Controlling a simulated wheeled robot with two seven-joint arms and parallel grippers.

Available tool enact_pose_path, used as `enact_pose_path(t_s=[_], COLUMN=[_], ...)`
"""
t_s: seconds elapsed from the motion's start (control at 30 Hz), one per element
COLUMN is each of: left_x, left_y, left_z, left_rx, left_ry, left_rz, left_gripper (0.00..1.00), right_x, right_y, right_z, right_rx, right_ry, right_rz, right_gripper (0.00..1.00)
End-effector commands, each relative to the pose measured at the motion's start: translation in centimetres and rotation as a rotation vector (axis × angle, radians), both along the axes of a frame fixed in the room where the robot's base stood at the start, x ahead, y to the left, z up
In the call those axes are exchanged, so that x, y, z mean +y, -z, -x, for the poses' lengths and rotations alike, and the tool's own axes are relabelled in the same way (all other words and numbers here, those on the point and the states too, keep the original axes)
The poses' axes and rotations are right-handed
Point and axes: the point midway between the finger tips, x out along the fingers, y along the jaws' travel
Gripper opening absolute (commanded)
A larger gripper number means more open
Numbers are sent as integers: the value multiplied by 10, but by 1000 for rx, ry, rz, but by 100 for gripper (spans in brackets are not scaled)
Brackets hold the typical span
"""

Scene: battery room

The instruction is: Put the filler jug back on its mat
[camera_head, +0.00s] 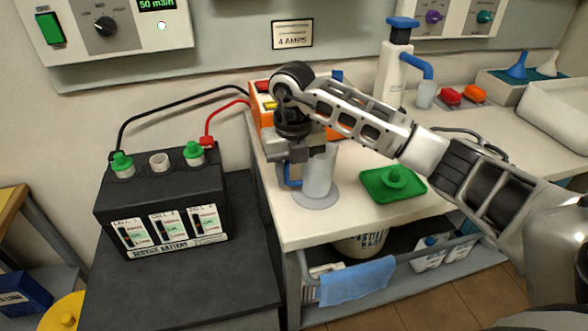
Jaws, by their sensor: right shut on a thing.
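The filler jug (321,172) is a pale, translucent vessel with a blue handle at its left side. It is upright over the round grey mat (325,202) near the front left of the white bench. Its base overlaps the mat; I cannot tell whether it touches or hangs just above. My right gripper (291,174) reaches in from the right, points down, and is shut on the jug's handle. The gripper and wrist hide the jug's upper left part and most of the handle. My left gripper is not in view.
A green tray (373,190) with a green cap stands right of the jug. An orange charger (258,117) is behind the wrist, its cables running to the black battery (165,196) at left. A white pump bottle (394,72) stands behind my arm. The bench's front right is clear.

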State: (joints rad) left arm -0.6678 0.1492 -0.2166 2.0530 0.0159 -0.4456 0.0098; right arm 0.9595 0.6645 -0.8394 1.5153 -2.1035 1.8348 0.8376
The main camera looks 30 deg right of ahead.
Motion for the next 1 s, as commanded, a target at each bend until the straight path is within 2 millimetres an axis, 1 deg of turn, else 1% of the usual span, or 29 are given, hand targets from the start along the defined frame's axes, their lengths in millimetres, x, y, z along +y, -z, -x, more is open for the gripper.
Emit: enact_pose_path(t_s=[0.4,0.9,0.93,1.0], left_x=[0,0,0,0], left_y=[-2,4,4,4], left_z=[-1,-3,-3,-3], left_rx=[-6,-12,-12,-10], left_ry=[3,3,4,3], left_rz=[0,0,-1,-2], left_gripper=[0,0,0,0], right_x=[0,0,0,0], right_y=[0,10,9,9], right_z=[0,0,0,0], right_rx=[-1,-1,-1,-1], right_ry=[0,0,0,0], right_rz=[-1,-1,-1,-1], right_gripper=[21,21,48,65])
